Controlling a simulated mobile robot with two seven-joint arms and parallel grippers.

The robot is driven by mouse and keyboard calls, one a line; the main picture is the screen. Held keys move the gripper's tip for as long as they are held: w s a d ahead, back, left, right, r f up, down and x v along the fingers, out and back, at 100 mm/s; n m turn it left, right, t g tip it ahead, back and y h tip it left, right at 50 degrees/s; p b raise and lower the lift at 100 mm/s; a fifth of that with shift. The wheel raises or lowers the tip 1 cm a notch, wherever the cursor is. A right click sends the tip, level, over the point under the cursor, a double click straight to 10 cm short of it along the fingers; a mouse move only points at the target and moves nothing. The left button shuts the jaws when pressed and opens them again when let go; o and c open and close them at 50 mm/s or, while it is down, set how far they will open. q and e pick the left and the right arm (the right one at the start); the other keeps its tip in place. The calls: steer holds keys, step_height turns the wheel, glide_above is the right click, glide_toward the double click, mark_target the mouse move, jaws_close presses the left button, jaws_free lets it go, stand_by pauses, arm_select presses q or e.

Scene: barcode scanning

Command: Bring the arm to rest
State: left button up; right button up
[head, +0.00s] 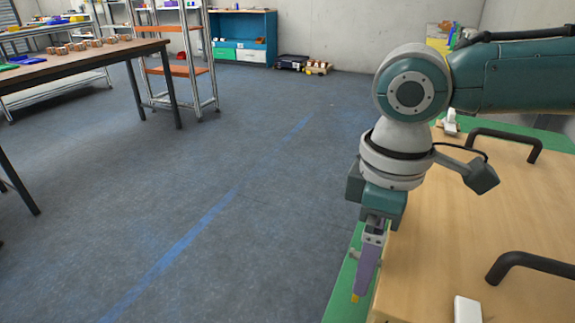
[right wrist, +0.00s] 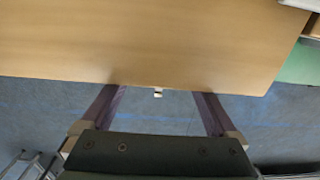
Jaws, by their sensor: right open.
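My right arm comes in from the right in the head view and bends down at the wrist. Its gripper (head: 357,296) points downward beside the left edge of a wooden board (head: 450,240) on a green-edged table. In the right wrist view the two purple fingers of the gripper (right wrist: 160,98) stand wide apart with nothing between them. The wooden board fills the top of that view, with floor below. My left gripper is not in view.
Two black handles (head: 530,262) rise from the board, and a white object (head: 467,309) lies near its front. The blue-grey floor (head: 230,190) to the left is open. A brown table (head: 80,57) with several small boxes and a metal shelf stand farther left.

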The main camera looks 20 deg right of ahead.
step_height(320, 180, up, 9)
steer(key=shift+r+p, duration=0.2)
steer(key=shift+p, duration=1)
steer(key=s+a+r+t+y+p, duration=0.1)
steer(key=s+a+r+y+p, duration=0.15)
steer(key=s+a+p, duration=0.35)
steer(key=s+a+r+t+y+p, duration=0.1)
steer(key=a+r+p, duration=0.3)
steer(key=a, duration=0.4)
steer(key=s+d+r+m+t+h+p, duration=0.25)
steer(key=s+d+r+m+p, duration=0.35)
steer(key=s+d+r+p, duration=0.3)
step_height(320, 180, up, 34)
steer(key=w+p, duration=0.1)
steer(key=p, duration=3.4)
steer(key=shift+d+r+g+h+p, duration=0.15)
steer(key=shift+d+g+h+p, duration=0.2)
steer(key=shift+d+g+h, duration=0.1)
